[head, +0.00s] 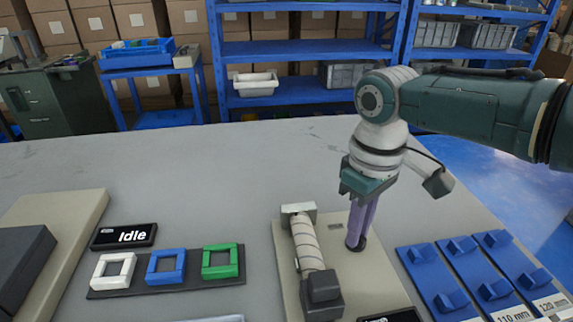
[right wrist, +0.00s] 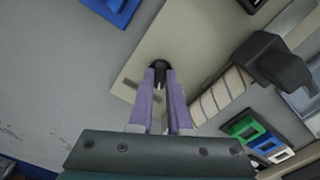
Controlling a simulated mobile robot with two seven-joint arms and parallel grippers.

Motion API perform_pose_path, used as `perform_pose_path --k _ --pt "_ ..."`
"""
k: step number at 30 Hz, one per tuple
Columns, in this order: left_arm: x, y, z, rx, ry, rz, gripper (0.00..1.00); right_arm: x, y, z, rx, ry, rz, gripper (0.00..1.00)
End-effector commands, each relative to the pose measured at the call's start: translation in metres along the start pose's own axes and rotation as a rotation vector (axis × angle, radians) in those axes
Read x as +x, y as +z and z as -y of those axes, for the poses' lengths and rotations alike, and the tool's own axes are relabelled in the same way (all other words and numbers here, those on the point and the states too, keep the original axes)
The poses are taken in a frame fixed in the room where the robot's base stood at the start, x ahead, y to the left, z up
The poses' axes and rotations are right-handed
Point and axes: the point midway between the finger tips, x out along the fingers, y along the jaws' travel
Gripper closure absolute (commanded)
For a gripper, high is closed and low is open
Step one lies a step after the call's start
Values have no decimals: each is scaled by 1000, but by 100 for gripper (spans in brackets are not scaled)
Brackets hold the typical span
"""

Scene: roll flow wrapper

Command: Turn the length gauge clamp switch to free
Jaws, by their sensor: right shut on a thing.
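The clamp switch is a small dark knob (head: 357,243) on the beige gauge plate (head: 379,279), right of the cream banded cylinder of the length gauge (head: 311,247). My right gripper (head: 356,238) points down with its purple fingers at the knob. In the right wrist view the fingertips (right wrist: 160,80) are shut on the dark knob (right wrist: 159,66), whose top shows between and beyond them. Labels by the knob are too small to read. My left gripper is not in view.
A dark block (head: 322,293) ends the gauge's near side. Blue holders (head: 460,270) marked 110 mm and 120 mm stand at right. At left are an "Idle" display (head: 124,236) and a panel with white, blue and green square frames (head: 165,267). The table's back is clear.

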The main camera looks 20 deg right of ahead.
Motion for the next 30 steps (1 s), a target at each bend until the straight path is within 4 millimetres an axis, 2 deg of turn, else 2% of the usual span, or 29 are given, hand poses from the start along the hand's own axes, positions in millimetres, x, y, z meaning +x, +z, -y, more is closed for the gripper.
perform_pose_path --k 6,7,15,23,26,30 --pt "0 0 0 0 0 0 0 0 0 0 -1 -1 -1 100" --pt "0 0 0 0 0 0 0 0 0 0 -1 -1 -1 83" --pt "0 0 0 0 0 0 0 0 0 0 0 0 -1 54" --pt "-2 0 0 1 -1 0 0 -3 0 0 0 0 -1 54" --pt "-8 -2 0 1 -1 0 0 -14 -1 0 0 0 -2 54" --pt "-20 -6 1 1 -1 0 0 -42 -1 0 -1 1 -4 54"
